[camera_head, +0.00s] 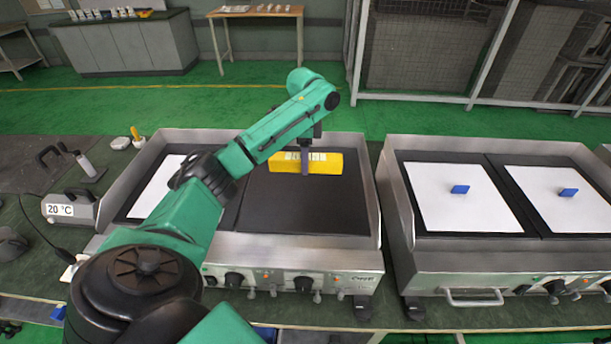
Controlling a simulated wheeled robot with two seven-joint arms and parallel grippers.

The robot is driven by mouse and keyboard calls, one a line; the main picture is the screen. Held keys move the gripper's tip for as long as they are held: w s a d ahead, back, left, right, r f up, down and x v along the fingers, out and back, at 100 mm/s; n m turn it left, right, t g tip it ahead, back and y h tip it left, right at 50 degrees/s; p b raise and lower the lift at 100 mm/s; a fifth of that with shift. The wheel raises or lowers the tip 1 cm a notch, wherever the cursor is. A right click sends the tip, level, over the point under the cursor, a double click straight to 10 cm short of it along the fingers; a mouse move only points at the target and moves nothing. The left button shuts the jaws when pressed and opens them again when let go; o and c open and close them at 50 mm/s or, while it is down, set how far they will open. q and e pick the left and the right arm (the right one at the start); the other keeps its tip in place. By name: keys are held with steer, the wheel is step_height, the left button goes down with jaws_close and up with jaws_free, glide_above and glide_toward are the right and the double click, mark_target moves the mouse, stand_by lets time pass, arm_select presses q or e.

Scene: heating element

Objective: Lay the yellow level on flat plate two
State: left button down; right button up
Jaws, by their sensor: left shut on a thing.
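The yellow level (327,163) is a long yellow bar with pale markings on top. It lies crosswise over the back part of the dark, bare right-hand plate (305,208) of the left griddle. My left gripper (305,164) is shut on the middle of the level from above. I cannot tell whether the level touches the plate or hangs just above it. Part of the level is hidden by my gripper. No label on the plate is readable. My right gripper is not in view.
The left griddle's other plate carries a white sheet (158,187), partly behind my arm. The right griddle (455,255) has two white sheets with blue blocks (460,189). A "20 °C" device (70,209) stands at left. Raised metal walls surround the plates.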

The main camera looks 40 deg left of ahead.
arm_select(q)
glide_above(305, 198)
step_height(305, 198, down, 6)
steer(key=r, duration=0.1)
step_height(305, 198, down, 7)
steer(key=shift+f+p, duration=0.1)
steer(key=shift+p, duration=0.3)
steer(key=shift+f, duration=0.2)
steer(key=shift+c, duration=1.4)
jaws_free()
steer(key=shift+f, duration=0.1)
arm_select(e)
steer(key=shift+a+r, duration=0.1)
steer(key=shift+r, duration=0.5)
